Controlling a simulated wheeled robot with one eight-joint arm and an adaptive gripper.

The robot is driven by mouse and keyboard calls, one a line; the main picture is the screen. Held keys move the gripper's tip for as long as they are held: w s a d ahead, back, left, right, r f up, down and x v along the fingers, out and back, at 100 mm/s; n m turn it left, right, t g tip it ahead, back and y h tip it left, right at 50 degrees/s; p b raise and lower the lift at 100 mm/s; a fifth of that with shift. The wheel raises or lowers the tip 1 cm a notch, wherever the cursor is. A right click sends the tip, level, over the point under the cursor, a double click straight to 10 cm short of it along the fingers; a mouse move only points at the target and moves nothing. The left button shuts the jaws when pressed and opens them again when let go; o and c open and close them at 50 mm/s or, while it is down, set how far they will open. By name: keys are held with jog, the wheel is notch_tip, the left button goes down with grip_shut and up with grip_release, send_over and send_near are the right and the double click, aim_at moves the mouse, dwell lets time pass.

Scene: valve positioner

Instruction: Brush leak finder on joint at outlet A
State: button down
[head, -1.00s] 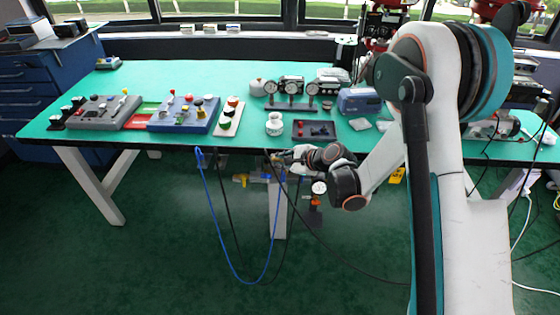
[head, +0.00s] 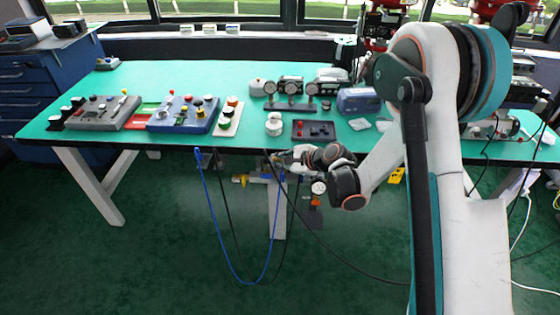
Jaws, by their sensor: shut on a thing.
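My gripper (head: 282,160) is at the table's front edge, just below the tabletop, at the valve assembly there. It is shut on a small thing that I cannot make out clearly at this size. The valve assembly shows a yellow part (head: 240,180) on the left and a round white gauge (head: 319,187) on the right. The gripper and wrist hide part of its middle. I cannot tell which joint is outlet A, nor whether the held thing touches it. A small white pot (head: 274,124) stands on the table behind the gripper.
The green table (head: 200,77) holds control boxes, a gauge stand (head: 290,105) and a dark tray (head: 313,138). A blue hose (head: 222,245) and dark cables hang in loops before the table. A white table leg (head: 276,210) stands behind the assembly.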

jog(key=shift+s+r, duration=0.1)
jog(key=shift+s, duration=0.05)
dwell(0.4)
jog(key=a+r, duration=0.1)
jog(key=s+a+r+p, duration=0.1)
jog(key=s+a+r, duration=0.1)
jog(key=a, duration=0.1)
jog(key=shift+a, duration=0.1)
dwell(0.7)
dwell(0.6)
jog(key=s+d+r+m+t+h, duration=0.1)
jog(key=s+d+r+m+h, duration=0.2)
jog(key=d, duration=0.5)
jog(key=s+d+r+m+t+h, duration=0.1)
jog(key=s+d+r+m+h, duration=0.2)
jog(key=d, duration=0.6)
jog(key=s+d+r+m+t+h, duration=0.2)
jog(key=s+d+r+m, duration=0.2)
jog(key=d, duration=0.5)
jog(key=shift+s+d+r+h, duration=0.25)
jog(key=shift+s+r+h, duration=0.2)
jog(key=shift+s, duration=0.1)
